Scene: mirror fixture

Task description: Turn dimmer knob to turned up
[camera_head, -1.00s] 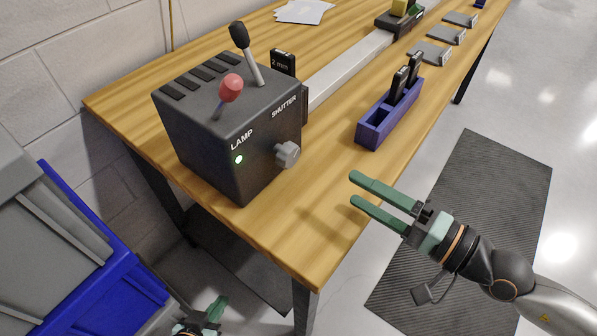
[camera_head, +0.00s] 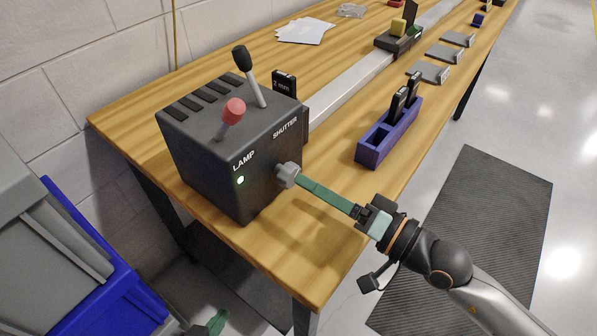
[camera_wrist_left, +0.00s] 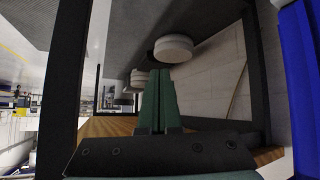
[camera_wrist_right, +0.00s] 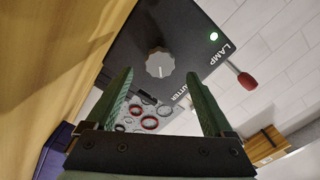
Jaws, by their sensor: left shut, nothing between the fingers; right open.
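The grey dimmer knob (camera_head: 288,175) sits on the side face of a black box (camera_head: 222,160), near the SHUTTER label. The box has a lit green light (camera_head: 240,180) by the LAMP label. My right gripper (camera_head: 299,180) is open, its fingertips at the knob in the head view. In the right wrist view, the knob (camera_wrist_right: 159,66) appears centred between the two spread fingers (camera_wrist_right: 160,75); I cannot tell whether they touch it. My left gripper (camera_head: 217,322) is low at the bottom edge, away from the box; the left wrist view shows its fingers (camera_wrist_left: 160,75) shut and empty.
A red-tipped lever (camera_head: 233,110) and a black-tipped lever (camera_head: 242,58) rise from the box top. A blue holder (camera_head: 372,152) with black pieces stands on the wooden table (camera_head: 330,195) to the right. Blue and grey bins (camera_head: 90,255) stand at left.

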